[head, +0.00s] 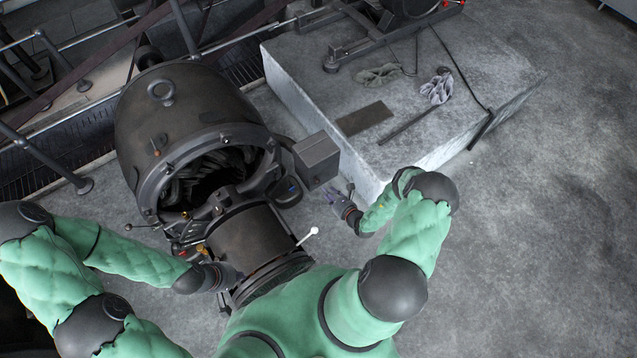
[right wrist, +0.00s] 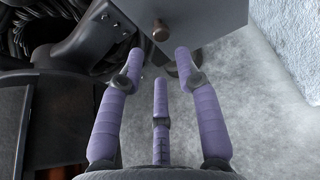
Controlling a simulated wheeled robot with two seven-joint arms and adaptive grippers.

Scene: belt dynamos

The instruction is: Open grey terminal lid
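The grey terminal box with its lid (head: 316,156) sits on the right side of the big dark dynamo. The lid looks closed. In the right wrist view the box's grey face (right wrist: 208,22) fills the top, with a small brownish knob (right wrist: 160,31) on it. My right gripper (head: 333,194) is just below the box. In the right wrist view its purple fingers (right wrist: 160,72) are spread and empty, with the knob just past the fingertips and apart from them. My left gripper (head: 232,274) is low beside the dynamo's front cylinder; its fingers are too small to read.
The dynamo (head: 188,118) has an open front with dark windings. A concrete plinth (head: 292,84) stands right of the box, with rags (head: 437,88), a dark plate (head: 364,118) and a rod (head: 408,124). Floor at the right is clear.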

